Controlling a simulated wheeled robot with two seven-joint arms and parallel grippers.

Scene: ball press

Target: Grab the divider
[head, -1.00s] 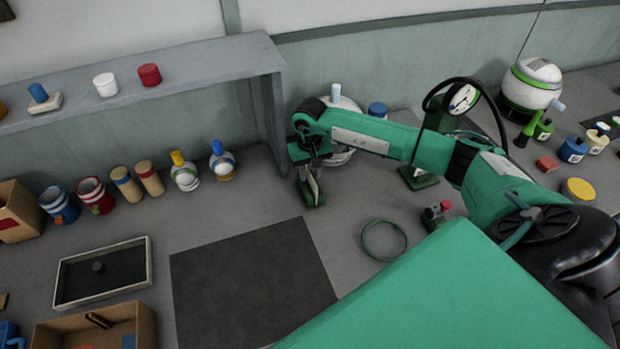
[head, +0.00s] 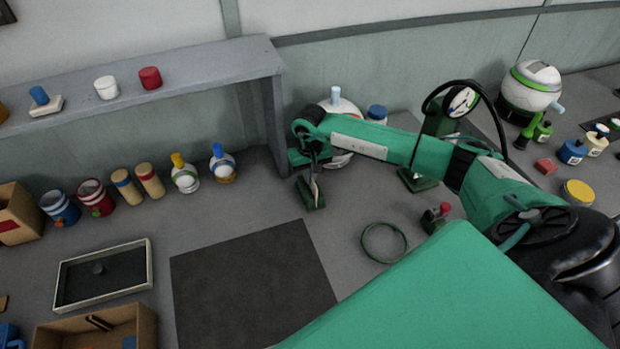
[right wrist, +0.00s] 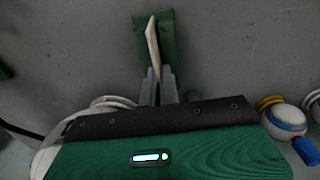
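The divider (head: 315,186) is a thin, pale, flat piece standing in a small green holder (head: 311,197) on the table, right of the shelf's end post. In the right wrist view the divider (right wrist: 153,45) appears as a narrow cream strip, slightly tilted, over the green holder (right wrist: 169,40). My right gripper (head: 314,165) is above it, pointing down. In the wrist view the right gripper's fingers (right wrist: 160,75) are close together with the divider's near end between them. The divider's lower part is still in the holder. My left gripper is not in view.
A round white device (head: 341,112) stands behind the gripper. A green ring (head: 384,241), a small red-topped part (head: 441,212) and a gauge stand (head: 418,180) are to the right. A dark mat (head: 250,285) lies in front. The grey shelf (head: 200,62) is left.

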